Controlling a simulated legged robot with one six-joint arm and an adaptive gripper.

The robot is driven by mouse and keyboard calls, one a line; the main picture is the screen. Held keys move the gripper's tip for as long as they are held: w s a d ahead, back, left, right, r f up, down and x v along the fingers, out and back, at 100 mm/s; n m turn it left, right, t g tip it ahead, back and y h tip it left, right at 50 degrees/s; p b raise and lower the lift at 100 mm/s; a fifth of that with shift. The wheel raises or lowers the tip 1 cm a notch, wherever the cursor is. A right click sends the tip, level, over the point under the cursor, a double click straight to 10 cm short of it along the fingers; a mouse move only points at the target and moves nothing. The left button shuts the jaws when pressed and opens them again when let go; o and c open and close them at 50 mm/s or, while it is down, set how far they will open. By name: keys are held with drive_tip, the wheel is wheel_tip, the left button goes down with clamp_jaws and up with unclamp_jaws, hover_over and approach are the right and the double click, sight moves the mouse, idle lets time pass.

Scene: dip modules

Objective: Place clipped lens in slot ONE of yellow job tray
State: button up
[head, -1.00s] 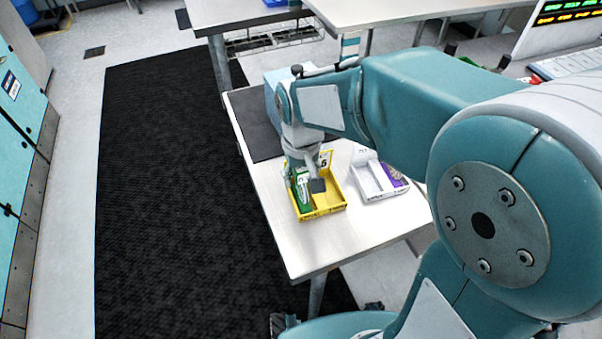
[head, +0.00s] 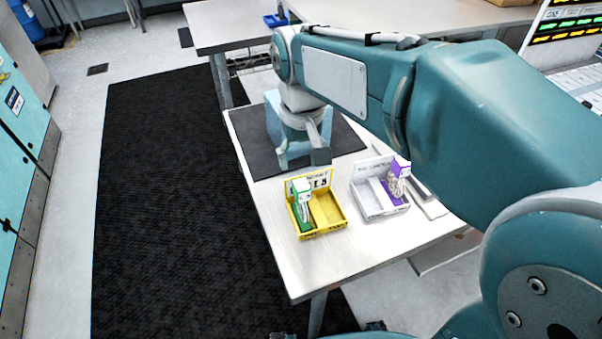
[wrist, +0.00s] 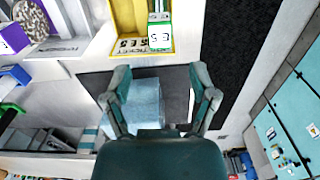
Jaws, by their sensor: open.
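The yellow job tray (head: 327,210) sits on the near table, its card standing at the back. A green item with a white top (head: 302,196) stands in its left compartment; the right compartment looks empty. I cannot tell whether this item is the clipped lens. The wrist view shows the item (wrist: 159,31) and part of the tray (wrist: 126,17) at the top. My gripper (head: 302,158) is open, behind the tray in the head view. In the wrist view a pale blue block (wrist: 145,100) shows between its fingers (wrist: 160,80), with no visible grip on it.
A white tray (head: 373,200) with a purple-and-white item (head: 397,180) stands right of the yellow tray. A dark mat (head: 250,150) lies behind, under the blue block. The table's front (head: 320,265) is clear.

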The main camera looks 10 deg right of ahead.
drive_tip(key=shift+r, duration=0.65)
drive_tip(key=shift+s+d, duration=0.15)
drive_tip(key=s+d+f+m+t, duration=0.1)
drive_tip(key=s+d+t, duration=0.4)
drive_tip(key=s+d, duration=0.5)
drive_tip(key=shift+s+d+f+m+t, duration=0.3)
drive_tip(key=shift+s+m, duration=0.5)
drive_tip(key=shift+s, duration=0.45)
